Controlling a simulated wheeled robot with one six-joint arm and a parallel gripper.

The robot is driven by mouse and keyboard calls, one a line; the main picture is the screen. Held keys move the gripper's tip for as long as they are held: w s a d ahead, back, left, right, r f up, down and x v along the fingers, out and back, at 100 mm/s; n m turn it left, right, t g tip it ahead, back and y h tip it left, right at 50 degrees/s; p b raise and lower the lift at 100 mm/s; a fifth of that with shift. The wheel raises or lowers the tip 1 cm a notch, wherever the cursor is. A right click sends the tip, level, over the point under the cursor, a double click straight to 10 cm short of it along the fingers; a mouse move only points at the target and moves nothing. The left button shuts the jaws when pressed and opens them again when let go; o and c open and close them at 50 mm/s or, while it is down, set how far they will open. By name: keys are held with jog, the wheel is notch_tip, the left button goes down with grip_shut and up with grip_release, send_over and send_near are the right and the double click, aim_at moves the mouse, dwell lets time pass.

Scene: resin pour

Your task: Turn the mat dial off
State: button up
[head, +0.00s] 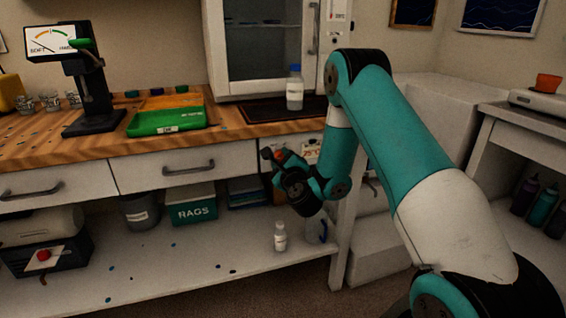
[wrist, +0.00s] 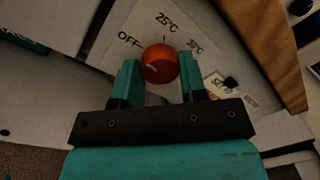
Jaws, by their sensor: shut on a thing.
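The mat dial is a round orange-red knob (wrist: 160,63) with a pale pointer mark, on a white panel (wrist: 105,42) in the wrist view. The panel reads OFF at the knob's upper left, 25°C above it, and another temperature at the upper right. The pale mark lies left of the knob's middle; I cannot tell which label it points to. My gripper (wrist: 159,66) is shut on the knob, a teal finger on each side. The dark mat (head: 255,112) lies on the counter above.
A blue-capped bottle (head: 295,90) stands on the mat, before a white cabinet (head: 221,60). A green case (head: 165,122) and a gauge stand (head: 88,90) are to the left. The lower shelf (head: 180,262) holds a RAGS box (head: 191,207) and a small bottle (head: 280,238).

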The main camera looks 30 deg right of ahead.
jog(key=shift+n, duration=0.7)
jog(key=o, duration=0.9)
